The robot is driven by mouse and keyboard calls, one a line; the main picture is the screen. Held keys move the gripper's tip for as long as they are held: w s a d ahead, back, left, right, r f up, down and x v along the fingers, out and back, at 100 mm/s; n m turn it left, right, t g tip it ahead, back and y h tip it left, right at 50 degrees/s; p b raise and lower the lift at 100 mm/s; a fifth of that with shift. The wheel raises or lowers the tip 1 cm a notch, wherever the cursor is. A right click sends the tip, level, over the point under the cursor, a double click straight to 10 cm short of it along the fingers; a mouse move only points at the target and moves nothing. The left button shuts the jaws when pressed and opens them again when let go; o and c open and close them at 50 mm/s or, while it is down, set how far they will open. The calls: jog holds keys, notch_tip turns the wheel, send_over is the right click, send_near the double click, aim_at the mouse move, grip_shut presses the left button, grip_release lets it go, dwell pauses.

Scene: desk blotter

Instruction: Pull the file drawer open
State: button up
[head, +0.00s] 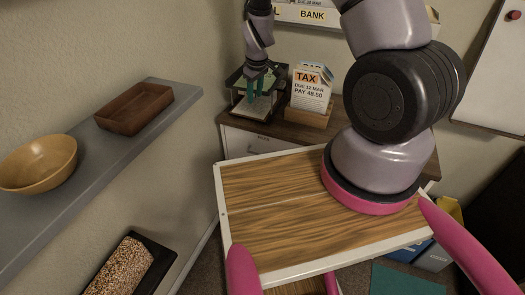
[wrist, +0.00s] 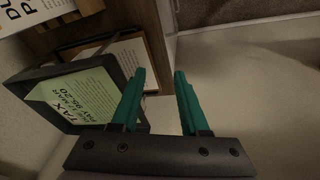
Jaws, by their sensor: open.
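The file drawer (head: 245,143) is a pale front below the brown desk top in the head view. It appears closed, with a small dark label near its top edge. My own body hides its lower and right parts. My gripper (head: 259,93) points down above the desk's left end, over the black paper holder and higher than the drawer front. Its teal fingers are apart with nothing between them. In the wrist view my gripper (wrist: 160,72) is also open and empty. I cannot make out the drawer's handle clearly there.
A black paper holder (wrist: 35,75) with a green tax slip is close to my fingers. A wooden box of tax cards (head: 309,117) stands to its right. A grey shelf (head: 95,140) at left carries a brown tray (head: 135,108) and a wooden bowl (head: 40,163).

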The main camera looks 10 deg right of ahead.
jog(key=s+d+f+n+h, duration=0.1)
jog(key=s+f+n, duration=0.1)
jog(key=f, duration=0.6)
jog(key=s+f+n, duration=0.2)
jog(key=f, duration=0.7)
send_near(263, 152)
jog(key=shift+g, duration=0.4)
jog(key=f, duration=0.2)
jog(key=s+f, duration=0.2)
jog(key=f, duration=0.1)
jog(key=shift+a+f, duration=0.3)
grip_shut()
